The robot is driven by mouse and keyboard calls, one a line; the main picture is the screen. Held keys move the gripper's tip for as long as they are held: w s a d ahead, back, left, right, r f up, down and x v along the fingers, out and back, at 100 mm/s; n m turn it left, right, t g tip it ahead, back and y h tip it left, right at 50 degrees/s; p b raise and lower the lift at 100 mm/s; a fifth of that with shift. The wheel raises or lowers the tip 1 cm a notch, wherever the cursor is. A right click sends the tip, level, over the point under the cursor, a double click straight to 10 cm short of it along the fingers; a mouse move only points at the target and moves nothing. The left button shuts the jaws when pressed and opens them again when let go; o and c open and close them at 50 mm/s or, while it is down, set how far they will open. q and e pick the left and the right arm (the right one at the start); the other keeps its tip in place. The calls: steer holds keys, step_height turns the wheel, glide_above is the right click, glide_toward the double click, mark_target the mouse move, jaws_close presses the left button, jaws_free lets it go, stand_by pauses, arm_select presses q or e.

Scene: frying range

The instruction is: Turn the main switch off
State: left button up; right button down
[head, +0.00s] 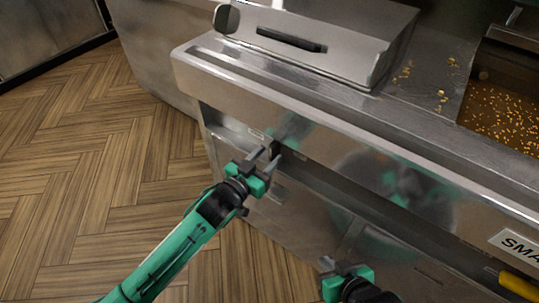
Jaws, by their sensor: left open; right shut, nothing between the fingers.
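I cannot clearly make out the main switch; part of the recessed front panel (227,127) is hidden behind my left gripper. My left gripper (262,160) is open, with its fingers pointing at that panel, just below the steel counter's front edge. A small pale label (257,134) sits on the panel just above the fingers. I cannot tell whether the fingers touch anything. My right gripper (336,264) is shut and empty, low in front of the cabinet doors at the bottom of the view.
The steel counter (300,92) overhangs the cabinet front. A steel box with a black handle (290,40) stands on it. A fryer vat with brown oil and crumbs (500,100) is at the right. A yellow handle (518,284) sticks out lower right. Wooden floor (90,150) is clear at left.

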arm_select(q)
steer(key=shift+x, duration=0.8)
steer(key=shift+c, duration=0.4)
